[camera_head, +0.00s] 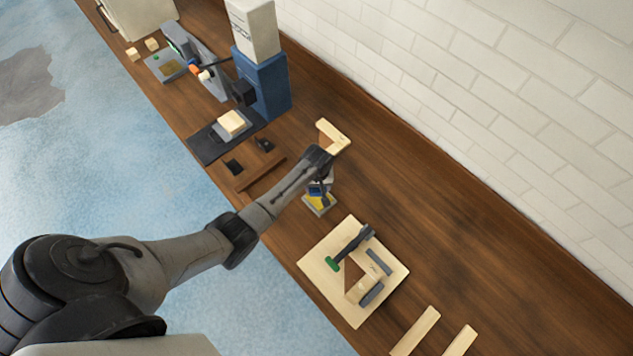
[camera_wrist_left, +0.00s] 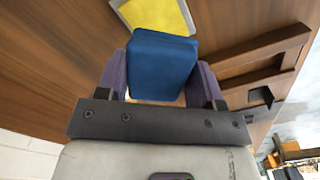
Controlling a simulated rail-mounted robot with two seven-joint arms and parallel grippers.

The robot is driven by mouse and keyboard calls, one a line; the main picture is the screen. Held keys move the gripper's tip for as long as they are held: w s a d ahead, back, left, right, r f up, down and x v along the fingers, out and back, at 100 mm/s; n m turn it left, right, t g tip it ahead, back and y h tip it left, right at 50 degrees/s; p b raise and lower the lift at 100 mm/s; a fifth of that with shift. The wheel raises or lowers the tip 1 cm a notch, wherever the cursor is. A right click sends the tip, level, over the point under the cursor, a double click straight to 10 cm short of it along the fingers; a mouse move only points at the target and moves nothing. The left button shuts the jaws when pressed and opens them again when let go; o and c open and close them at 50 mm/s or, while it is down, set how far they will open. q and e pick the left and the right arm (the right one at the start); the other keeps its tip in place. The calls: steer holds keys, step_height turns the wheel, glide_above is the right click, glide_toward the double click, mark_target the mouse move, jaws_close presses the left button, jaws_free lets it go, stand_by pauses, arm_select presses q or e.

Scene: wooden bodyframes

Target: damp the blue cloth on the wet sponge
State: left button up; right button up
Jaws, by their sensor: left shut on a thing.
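My left gripper (camera_wrist_left: 162,85) is shut on the blue cloth (camera_wrist_left: 160,62), a folded dark blue block between its two fingers in the left wrist view. In the head view the blue cloth (camera_head: 316,190) shows small at the end of my left arm. The yellow wet sponge (camera_wrist_left: 155,15) sits in a pale tray just beyond the cloth in the wrist view. In the head view the sponge (camera_head: 319,201) is right below the gripper (camera_head: 319,188), partly hidden by it. I cannot tell whether cloth and sponge touch. My right gripper is not in view.
A blue machine (camera_head: 263,85) stands farther back. Bare bench (camera_head: 430,220) lies to the right.

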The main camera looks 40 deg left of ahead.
mark_target(319, 192)
arm_select(q)
steer(key=shift+w+d+m, duration=0.15)
steer(key=shift+d+m, duration=0.05)
steer(key=shift+m, duration=0.1)
steer(key=shift+d+f+m, duration=0.15)
steer(key=shift+d+m, duration=0.05)
steer(key=shift+m, duration=0.1)
steer(key=shift+f+b, duration=0.25)
steer(key=shift+b, duration=0.15)
step_height(319, 192, down, 4)
steer(key=b, duration=0.4)
steer(key=shift+a, duration=0.1)
steer(key=shift+f+b, duration=0.65)
steer(key=shift+b, duration=0.25)
arm_select(e)
step_height(319, 192, down, 6)
steer(key=d, duration=0.1)
steer(key=shift+f, duration=0.2)
steer(key=shift+w+d, duration=0.1)
steer(key=shift+d, duration=0.1)
arm_select(q)
steer(key=shift+f, duration=0.5)
arm_select(e)
steer(key=shift+a+f, duration=0.1)
steer(key=shift+f, duration=0.2)
arm_select(q)
steer(key=shift+f, duration=0.1)
arm_select(e)
steer(key=shift+r, duration=0.25)
